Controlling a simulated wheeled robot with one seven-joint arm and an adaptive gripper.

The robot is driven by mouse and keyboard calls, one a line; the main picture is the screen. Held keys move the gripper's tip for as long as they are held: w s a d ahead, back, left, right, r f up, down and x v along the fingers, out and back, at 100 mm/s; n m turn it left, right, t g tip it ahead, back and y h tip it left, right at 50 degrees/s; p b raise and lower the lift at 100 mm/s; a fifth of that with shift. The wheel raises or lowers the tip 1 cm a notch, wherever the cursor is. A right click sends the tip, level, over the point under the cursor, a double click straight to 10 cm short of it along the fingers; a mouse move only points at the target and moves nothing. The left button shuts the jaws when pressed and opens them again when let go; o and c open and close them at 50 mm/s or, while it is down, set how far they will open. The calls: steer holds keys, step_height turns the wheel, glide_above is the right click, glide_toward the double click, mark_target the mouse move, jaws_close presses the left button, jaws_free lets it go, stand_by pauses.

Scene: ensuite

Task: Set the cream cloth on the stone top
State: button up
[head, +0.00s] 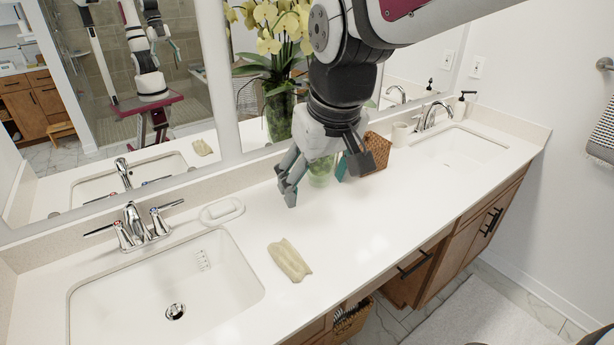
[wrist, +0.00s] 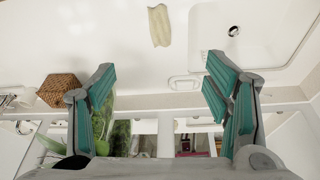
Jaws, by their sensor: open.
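The cream cloth (head: 289,260) lies bunched on the white stone top (head: 370,215), just right of the near basin. It also shows in the wrist view (wrist: 159,25) at the top middle, on the pale top. My gripper (head: 322,180) is open and empty above the back of the stone top, behind and to the right of the cloth and apart from it. In the wrist view its two teal-padded fingers (wrist: 164,90) stand wide apart with nothing between them.
The near basin (head: 160,290) and its tap (head: 135,225) are at left, with a soap dish (head: 222,211) beside. A woven box (head: 376,152) and a flower vase (head: 279,115) stand near my gripper. A far basin (head: 460,145) is at right. The middle of the top is clear.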

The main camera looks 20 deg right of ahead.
steer(key=s+r+t, duration=0.2)
steer(key=s, duration=0.9)
steer(key=shift+r+m, duration=0.3)
steer(key=shift+m, duration=0.1)
stand_by(0.4)
